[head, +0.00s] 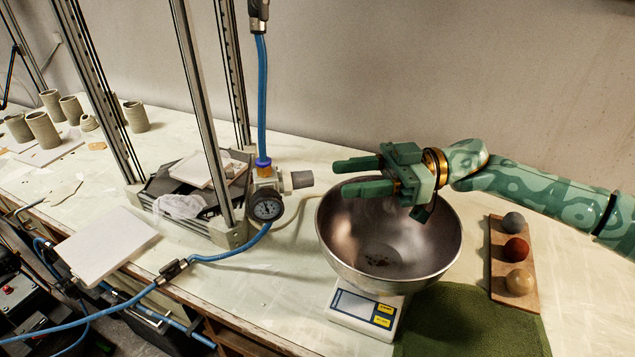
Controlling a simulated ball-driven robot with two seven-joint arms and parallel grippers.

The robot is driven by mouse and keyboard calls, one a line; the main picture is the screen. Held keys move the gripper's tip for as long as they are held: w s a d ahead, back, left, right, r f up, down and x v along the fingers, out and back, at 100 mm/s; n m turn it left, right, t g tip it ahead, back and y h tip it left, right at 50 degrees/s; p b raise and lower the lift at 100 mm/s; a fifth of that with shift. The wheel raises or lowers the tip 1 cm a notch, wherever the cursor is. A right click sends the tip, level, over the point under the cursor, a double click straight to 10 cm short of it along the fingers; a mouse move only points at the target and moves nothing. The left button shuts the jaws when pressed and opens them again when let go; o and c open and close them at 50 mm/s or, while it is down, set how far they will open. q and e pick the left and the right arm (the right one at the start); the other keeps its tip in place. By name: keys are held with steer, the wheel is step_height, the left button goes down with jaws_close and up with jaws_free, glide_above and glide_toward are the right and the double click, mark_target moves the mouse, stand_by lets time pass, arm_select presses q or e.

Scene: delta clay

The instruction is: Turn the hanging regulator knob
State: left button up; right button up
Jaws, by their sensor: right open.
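The hanging regulator (265,183) hangs from a blue hose in the middle of the head view. Its round black gauge (267,207) faces forward. Its grey knob (302,179) sticks out to the right. My right gripper (338,177) comes in from the right above the metal bowl. Its two green fingers are apart, empty, and point left toward the knob. In the picture a small gap lies between the fingertips and the knob. My left gripper is not in view.
A metal bowl (340,228) stands on a scale (362,311) below my right gripper. A metal frame (204,110) rises left of the regulator. A wooden board (497,262) with three balls lies right. Clay cups (42,130) stand far left. A green towel (470,325) lies in front.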

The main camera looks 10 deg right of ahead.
mark_target(301, 180)
steer(key=a, duration=0.6)
steer(key=shift+a+r, duration=0.2)
steer(key=shift+r, duration=0.1)
steer(key=shift+s, duration=0.1)
steer(key=c, duration=1)
steer(key=shift+n+p, duration=0.8)
steer(key=shift+n, duration=2.7)
